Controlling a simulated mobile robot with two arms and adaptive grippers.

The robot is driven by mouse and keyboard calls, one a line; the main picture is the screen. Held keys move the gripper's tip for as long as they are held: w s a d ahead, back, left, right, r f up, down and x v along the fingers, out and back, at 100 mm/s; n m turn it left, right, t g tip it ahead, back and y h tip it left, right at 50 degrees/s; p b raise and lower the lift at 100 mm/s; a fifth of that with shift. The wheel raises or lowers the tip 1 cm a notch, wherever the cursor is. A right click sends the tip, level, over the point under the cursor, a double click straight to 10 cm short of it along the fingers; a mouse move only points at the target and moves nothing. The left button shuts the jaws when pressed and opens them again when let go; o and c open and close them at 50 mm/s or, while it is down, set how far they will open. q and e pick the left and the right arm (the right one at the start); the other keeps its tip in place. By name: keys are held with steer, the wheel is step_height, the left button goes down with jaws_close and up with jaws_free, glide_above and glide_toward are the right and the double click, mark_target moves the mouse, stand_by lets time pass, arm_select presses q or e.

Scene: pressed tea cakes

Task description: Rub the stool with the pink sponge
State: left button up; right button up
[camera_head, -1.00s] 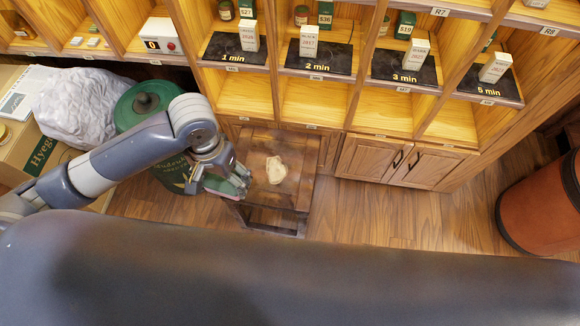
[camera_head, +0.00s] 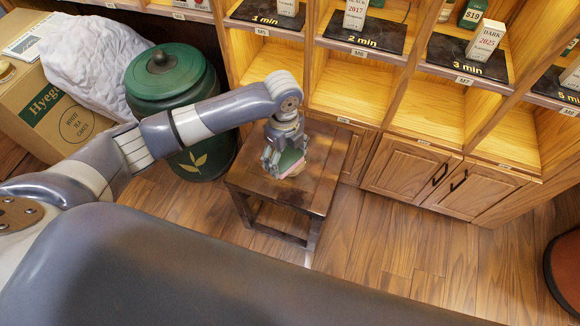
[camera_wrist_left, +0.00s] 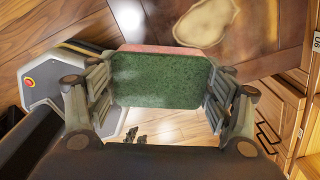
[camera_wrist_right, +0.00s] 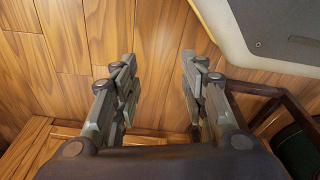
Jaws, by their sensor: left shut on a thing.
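The dark brown wooden stool (camera_head: 322,178) stands on the floor in front of the cabinets; its top also shows in the left wrist view (camera_wrist_left: 262,35). A pale irregular stain (camera_wrist_left: 205,22) lies on the top, mostly hidden behind my gripper in the head view. My left gripper (camera_head: 287,160) is shut on the sponge (camera_wrist_left: 155,82), which has a green face and a pink edge. It holds the sponge over the stool top, close to the stain. I cannot tell whether the sponge touches the wood. My right gripper (camera_wrist_right: 155,80) is open and empty, seen only in the right wrist view.
A green lidded canister (camera_head: 175,85) stands left of the stool, beneath my left arm. A cardboard box (camera_head: 62,115) and a grey-white wrapped bundle (camera_head: 95,58) are farther left. Shelves and cabinet doors (camera_head: 410,172) rise behind. The floor (camera_head: 390,245) right of the stool is clear.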

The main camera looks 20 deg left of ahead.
mark_target(290, 176)
arm_select(q)
steer(key=f+m+b, duration=0.1)
steer(key=w+f+m, duration=0.1)
steer(key=w+f+m+b, duration=0.1)
steer(key=f, duration=0.1)
steer(key=shift+w+d+m+b, duration=0.15)
steer(key=shift+w+m+b, duration=0.1)
steer(key=shift+m+b, duration=0.05)
step_height(290, 176, down, 3)
steer(key=b, duration=0.3)
steer(key=shift+w+f+m+b, duration=0.2)
steer(key=shift+m+b, duration=0.1)
steer(key=shift+m, duration=0.1)
step_height(290, 176, down, 3)
steer(key=b, duration=0.3)
steer(key=shift+r, duration=0.2)
steer(key=shift+f, duration=0.15)
arm_select(e)
steer(key=w+r, duration=0.2)
steer(key=r, duration=0.8)
steer(key=w+r+t, duration=0.1)
steer(key=w+r, duration=0.1)
steer(key=r, duration=0.8)
steer(key=shift+w+a+r+t, duration=0.15)
steer(key=shift+w+r+t, duration=0.05)
steer(key=shift+r+t, duration=0.1)
